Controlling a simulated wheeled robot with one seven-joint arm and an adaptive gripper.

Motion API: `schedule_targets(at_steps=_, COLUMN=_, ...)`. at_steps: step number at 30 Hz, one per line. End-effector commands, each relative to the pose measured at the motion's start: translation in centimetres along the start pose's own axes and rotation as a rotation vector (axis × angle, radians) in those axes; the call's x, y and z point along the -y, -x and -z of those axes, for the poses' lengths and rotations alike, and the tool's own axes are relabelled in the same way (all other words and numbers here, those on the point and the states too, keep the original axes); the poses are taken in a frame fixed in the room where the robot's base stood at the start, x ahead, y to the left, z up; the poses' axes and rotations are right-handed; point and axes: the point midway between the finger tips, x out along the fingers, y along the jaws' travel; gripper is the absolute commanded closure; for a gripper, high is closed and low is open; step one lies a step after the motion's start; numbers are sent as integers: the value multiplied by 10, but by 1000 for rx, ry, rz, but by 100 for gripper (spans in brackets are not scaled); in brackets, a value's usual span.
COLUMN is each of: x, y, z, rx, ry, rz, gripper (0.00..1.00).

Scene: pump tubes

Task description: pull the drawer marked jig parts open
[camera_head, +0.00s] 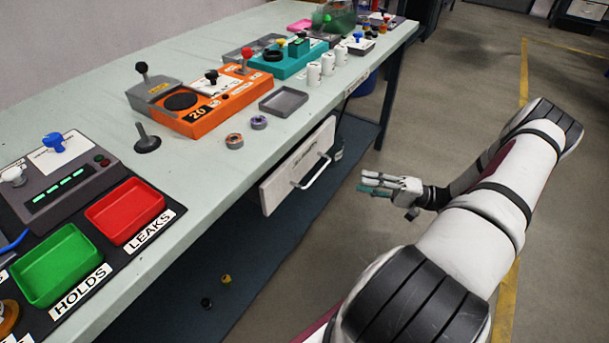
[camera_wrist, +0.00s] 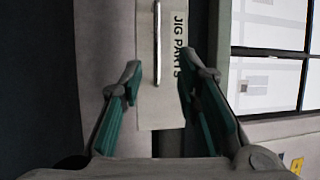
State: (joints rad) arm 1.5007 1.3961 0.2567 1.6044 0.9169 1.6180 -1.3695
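The drawer is a pale front (camera_head: 285,187) under the table's edge, with a metal bar handle (camera_head: 314,172). In the wrist view the same drawer front (camera_wrist: 160,112) carries the label JIG PARTS (camera_wrist: 179,45), and its handle (camera_wrist: 156,50) runs upright in the picture. I cannot tell for sure whether the drawer stands fully shut. My gripper (camera_head: 372,184) is open and empty, to the right of the handle and apart from it, pointing at the drawer. In the wrist view my gripper (camera_wrist: 160,82) has its fingers spread to both sides of the handle's line.
The pale green table (camera_head: 205,185) holds red and green trays, an orange device (camera_head: 200,118), a grey tray (camera_head: 283,101) and white cups. A blue bin (camera_head: 364,84) stands below. Two small items lie on the dark mat under the table. The floor around my gripper is clear.

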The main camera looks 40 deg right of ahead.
Motion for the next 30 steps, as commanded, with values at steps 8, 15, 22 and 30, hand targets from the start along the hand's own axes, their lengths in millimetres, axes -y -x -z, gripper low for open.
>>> schedule_targets(at_steps=8, x=-7, y=-8, z=1, rx=-32, ry=13, rz=24, gripper=70)
schedule_targets(at_steps=15, x=-7, y=-52, z=2, rx=-29, ry=10, rz=23, gripper=70)
schedule_targets(at_steps=22, x=-6, y=-96, z=3, rx=-29, ry=10, rz=23, gripper=70)
schedule_targets(at_steps=30, x=-5, y=-127, z=4, rx=-31, ry=11, rz=21, gripper=70)
